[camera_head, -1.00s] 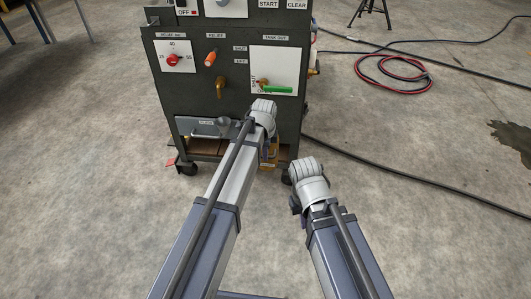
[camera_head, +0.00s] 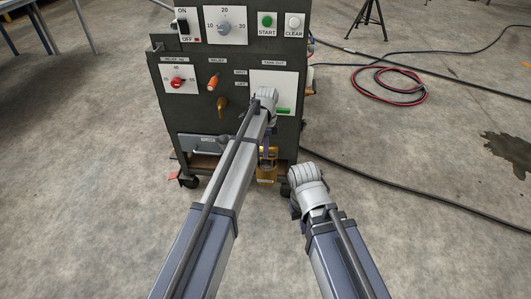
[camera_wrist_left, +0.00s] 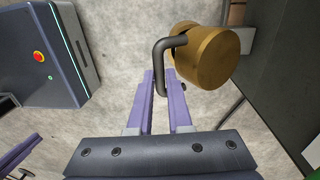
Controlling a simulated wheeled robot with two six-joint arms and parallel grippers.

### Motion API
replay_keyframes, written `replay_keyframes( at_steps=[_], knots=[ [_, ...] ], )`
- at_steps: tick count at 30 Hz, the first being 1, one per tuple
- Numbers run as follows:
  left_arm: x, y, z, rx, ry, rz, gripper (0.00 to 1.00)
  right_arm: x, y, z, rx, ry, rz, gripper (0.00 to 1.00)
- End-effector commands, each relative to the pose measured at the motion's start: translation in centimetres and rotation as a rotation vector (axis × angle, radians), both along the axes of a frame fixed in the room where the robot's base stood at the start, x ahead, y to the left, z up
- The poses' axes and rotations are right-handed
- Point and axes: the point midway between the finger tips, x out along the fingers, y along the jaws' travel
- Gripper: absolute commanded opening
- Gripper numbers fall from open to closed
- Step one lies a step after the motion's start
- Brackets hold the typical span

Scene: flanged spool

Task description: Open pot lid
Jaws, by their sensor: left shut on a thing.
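I see no pot or lid. My left gripper (camera_wrist_left: 160,88) is shut on the dark bent rod (camera_wrist_left: 162,55) of a brass cylinder (camera_wrist_left: 205,57) in the left wrist view. In the head view the brass cylinder (camera_head: 267,173) is below the end of my left arm, in front of the cabinet's lower right. The left fingers (camera_head: 266,146) are partly hidden by the arm. Purple parts, probably of my right gripper, show at the left wrist view's lower left edge.
Red and black hoses (camera_head: 390,98) and a cable lie on the floor at right. The right-hand floor is mostly open.

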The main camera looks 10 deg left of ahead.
Motion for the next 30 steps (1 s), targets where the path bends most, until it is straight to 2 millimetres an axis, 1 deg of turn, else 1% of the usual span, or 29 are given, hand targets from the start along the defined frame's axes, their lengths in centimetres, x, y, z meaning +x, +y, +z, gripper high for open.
replay_keyframes(
  at_steps=[1,3,20,21,28,30],
  knots=[
    [1.23,0.02,0.18,0.0,-0.019,0.002,0.0,0.0,0.01,0.2,0.0,0.0,0.0,0.0],
    [1.46,0.04,0.29,0.001,-0.02,0.003,0.0,-0.01,0.01,0.32,0.001,0.0,0.0,0.0],
    [1.73,0.07,0.38,0.001,-0.02,0.003,0.0,-0.01,0.03,0.41,0.001,0.0,0.0,0.0],
    [1.71,0.07,0.38,0.002,-0.019,0.003,0.22,-0.01,0.03,0.41,0.001,0.0,0.0,0.0],
    [1.49,0.05,0.43,0.001,-0.017,0.002,0.47,0.0,0.03,0.45,0.001,0.0,0.0,0.0],
    [1.43,0.04,0.44,0.0,-0.016,0.002,0.47,-0.01,0.03,0.46,0.001,0.0,0.0,0.0]
  ],
)
